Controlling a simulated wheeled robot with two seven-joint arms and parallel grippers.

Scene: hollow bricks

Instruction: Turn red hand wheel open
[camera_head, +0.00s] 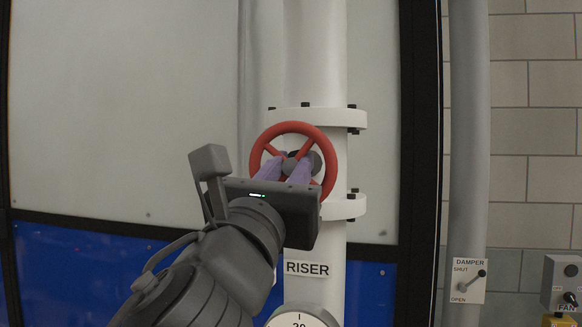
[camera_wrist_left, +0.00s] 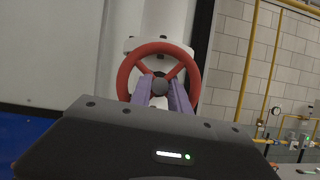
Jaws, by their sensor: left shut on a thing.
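The red hand wheel (camera_head: 294,127) sits on the front of a white vertical pipe (camera_head: 315,60), between two bolted flanges. It has a red rim, red spokes and a dark grey hub (camera_head: 313,160). My left gripper (camera_head: 293,163) is in front of the wheel, its purple fingers shut on the wheel near the hub. In the left wrist view the wheel (camera_wrist_left: 158,47) faces the camera, and the fingers (camera_wrist_left: 163,88) reach its lower middle part. The gripper body hides the lower left of the rim in the head view. My right gripper is not in view.
A RISER label (camera_head: 307,269) and a round gauge (camera_head: 300,318) are on the pipe below the wheel. To the right are a grey pipe, a DAMPER lever plate (camera_head: 470,281) and a FAN switch box (camera_head: 562,283). White and blue panels stand behind.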

